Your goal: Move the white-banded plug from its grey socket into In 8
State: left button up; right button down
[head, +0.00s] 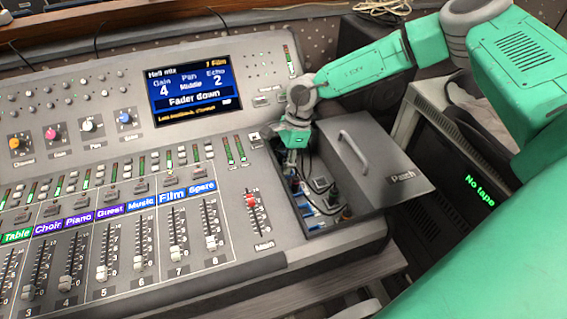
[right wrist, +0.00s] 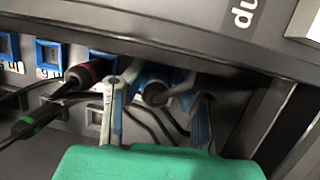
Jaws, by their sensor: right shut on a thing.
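My right gripper (head: 292,162) reaches down into the open patch compartment (head: 318,222) at the console's right end. In the right wrist view its two fingers (right wrist: 157,85) are shut on a dark plug (right wrist: 155,94), seen partly between them; it seems to be the white-banded one, though its band is hard to make out. The plug sits close to the blue-framed socket row, and I cannot tell whether it is seated. A red-banded plug (right wrist: 80,75) sits beside the left finger, and a green-banded plug (right wrist: 30,124) lies further left. In 8's label is not readable. My left gripper is out of view.
The grey Patch lid (head: 375,170) with its handle stands right of the compartment. Blue-framed sockets (right wrist: 49,52) line the compartment's wall. Several black cables (right wrist: 140,122) run close to the fingers. The console screen (head: 194,90) reads "Fader down". The red-capped Main fader (head: 251,201) is left of the compartment.

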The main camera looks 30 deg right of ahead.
jog(key=shift+s+f, duration=0.15)
jog(key=shift+f, duration=0.1)
jog(key=c, duration=1.2)
grip_release()
jog(key=shift+w, duration=0.2)
jog(key=v, duration=1.1)
jog(key=shift+d+r, duration=0.2)
jog(key=shift+r, duration=0.15)
